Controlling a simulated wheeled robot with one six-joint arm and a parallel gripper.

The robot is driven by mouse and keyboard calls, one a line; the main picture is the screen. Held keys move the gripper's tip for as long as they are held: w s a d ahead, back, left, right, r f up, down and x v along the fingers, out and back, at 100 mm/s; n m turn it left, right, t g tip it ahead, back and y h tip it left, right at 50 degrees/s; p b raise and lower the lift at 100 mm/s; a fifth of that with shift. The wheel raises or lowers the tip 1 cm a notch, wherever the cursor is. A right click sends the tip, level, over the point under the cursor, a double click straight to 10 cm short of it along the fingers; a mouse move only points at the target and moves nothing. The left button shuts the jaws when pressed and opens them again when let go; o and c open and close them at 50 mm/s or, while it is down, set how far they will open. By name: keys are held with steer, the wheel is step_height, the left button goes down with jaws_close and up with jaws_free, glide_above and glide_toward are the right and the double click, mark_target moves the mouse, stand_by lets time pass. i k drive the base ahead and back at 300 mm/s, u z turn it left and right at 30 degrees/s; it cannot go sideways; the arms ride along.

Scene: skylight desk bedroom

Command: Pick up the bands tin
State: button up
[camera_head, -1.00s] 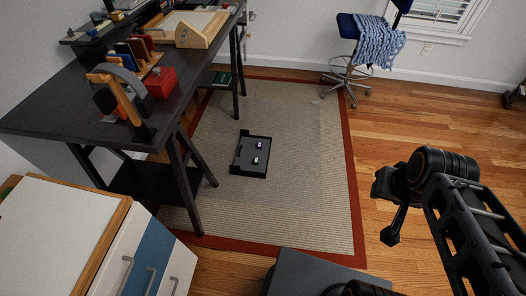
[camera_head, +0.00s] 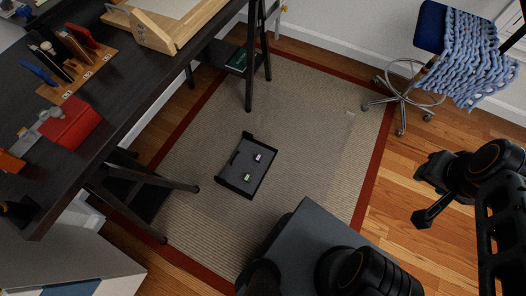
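The black tray (camera_head: 234,180) lies tilted in the picture, near the middle of the view. My gripper (camera_head: 428,195) is at the right, above the wood floor, well apart from the tray.
A black desk (camera_head: 120,100) with trestle legs stands at left, carrying a red box (camera_head: 70,122), a tool rack and a wooden board. A blue chair (camera_head: 430,25) with a knitted throw is at upper right. The rug (camera_head: 310,120) around the tray is clear.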

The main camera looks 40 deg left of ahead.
mark_target(248, 178)
steer(key=i, duration=0.45)
steer(key=u, duration=3.9)
steer(key=i, duration=0.5)
steer(key=u, duration=0.05)
